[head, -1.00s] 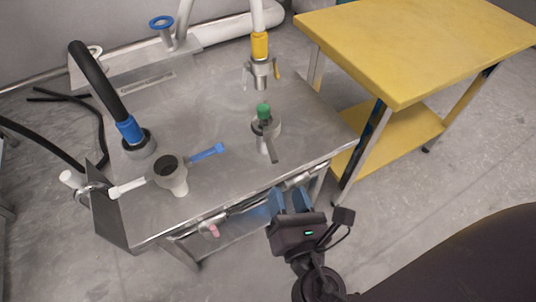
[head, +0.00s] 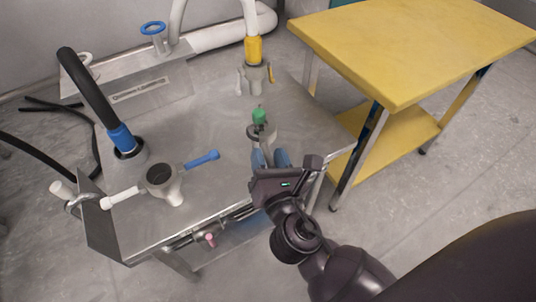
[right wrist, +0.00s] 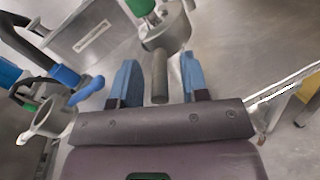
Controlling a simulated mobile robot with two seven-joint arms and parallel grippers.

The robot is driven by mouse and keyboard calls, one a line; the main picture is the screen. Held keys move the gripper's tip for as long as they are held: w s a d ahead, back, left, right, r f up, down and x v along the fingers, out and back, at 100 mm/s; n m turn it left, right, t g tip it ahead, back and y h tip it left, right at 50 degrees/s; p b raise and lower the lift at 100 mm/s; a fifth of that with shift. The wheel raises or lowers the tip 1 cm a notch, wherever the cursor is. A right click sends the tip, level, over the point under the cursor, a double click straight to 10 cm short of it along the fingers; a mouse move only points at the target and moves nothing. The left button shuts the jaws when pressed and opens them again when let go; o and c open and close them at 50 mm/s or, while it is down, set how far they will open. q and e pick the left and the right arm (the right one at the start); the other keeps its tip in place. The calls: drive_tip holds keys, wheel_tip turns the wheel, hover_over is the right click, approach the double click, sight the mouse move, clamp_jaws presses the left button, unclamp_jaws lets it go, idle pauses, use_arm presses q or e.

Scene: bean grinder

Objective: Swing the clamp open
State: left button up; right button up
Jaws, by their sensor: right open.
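The metal clamp (head: 262,132) sits around the green-topped fitting (head: 259,115) on the right part of the steel table. In the right wrist view the clamp (right wrist: 168,34) has a grey bar handle (right wrist: 160,76) that sticks out toward me. My right gripper (head: 270,158) is open with blue fingertips. In the right wrist view its fingers (right wrist: 160,80) stand on either side of the handle, with gaps visible, and hold nothing. In the head view the fingers partly hide the handle. My left gripper is not in view.
The steel table (head: 205,125) also carries a grey fitting (head: 163,178) with blue and white handles. A black hose (head: 92,85) with a blue collar stands at the left, and a yellow-collared pipe (head: 253,50) behind the clamp. A yellow table (head: 410,45) stands at the right.

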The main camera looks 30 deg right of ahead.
drive_tip(key=shift+w+d, duration=0.1)
drive_tip(key=shift+w, duration=0.1)
clamp_jaws()
drive_tip(key=shift+r, duration=0.1)
idle(0.4)
